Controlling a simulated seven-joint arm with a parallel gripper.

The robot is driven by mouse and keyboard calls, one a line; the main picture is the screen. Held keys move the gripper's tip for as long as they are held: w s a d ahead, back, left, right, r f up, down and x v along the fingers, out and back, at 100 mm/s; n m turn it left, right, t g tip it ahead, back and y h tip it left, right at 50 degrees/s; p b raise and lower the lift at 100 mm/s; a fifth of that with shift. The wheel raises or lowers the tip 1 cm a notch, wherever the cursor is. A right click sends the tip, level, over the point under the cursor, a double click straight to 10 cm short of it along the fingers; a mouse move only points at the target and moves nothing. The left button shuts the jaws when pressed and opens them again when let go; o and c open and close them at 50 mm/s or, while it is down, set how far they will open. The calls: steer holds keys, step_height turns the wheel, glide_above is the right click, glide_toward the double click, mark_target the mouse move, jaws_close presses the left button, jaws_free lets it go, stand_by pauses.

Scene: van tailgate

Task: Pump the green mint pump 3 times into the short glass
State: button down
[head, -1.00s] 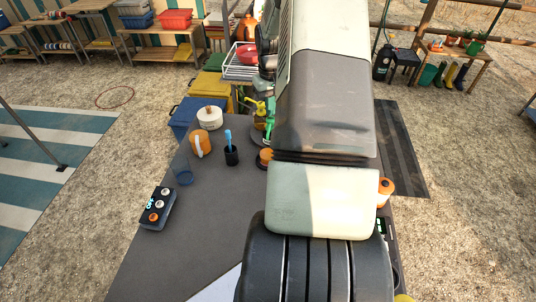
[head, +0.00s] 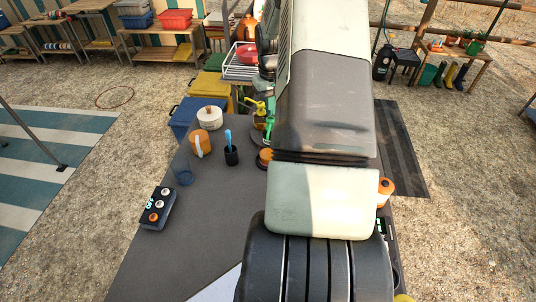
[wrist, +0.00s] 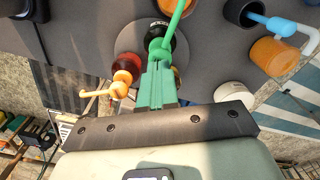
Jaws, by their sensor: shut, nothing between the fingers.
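The green mint pump (wrist: 161,47) shows its green head and spout in the wrist view, above a dark bottle; its green also shows in the head view (head: 269,118), partly behind my arm. My gripper (wrist: 157,68) is shut with nothing between its green fingers. Its tips are right at the pump head; I cannot tell if they touch it. The spout points toward a low brownish round vessel (head: 265,156), partly hidden by my arm, whose rim shows at the wrist view's top edge. I cannot tell whether this is the short glass. A bluish see-through glass (head: 183,177) stands at the table's left edge.
A yellow-orange pump (wrist: 122,76) on a dark red bottle stands close beside my fingers. An orange mug (head: 200,144), a dark cup with a blue-handled tool (head: 231,156) and a white canister (head: 209,118) stand nearby. A dark box with knobs (head: 157,208) lies front left. The middle front is clear.

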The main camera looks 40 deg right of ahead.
steer(key=shift+f, duration=0.15)
steer(key=shift+f, duration=1.35)
steer(key=shift+r, duration=1.45)
steer(key=shift+f, duration=0.15)
steer(key=shift+f, duration=1.3)
steer(key=shift+r, duration=1.45)
steer(key=shift+f, duration=0.15)
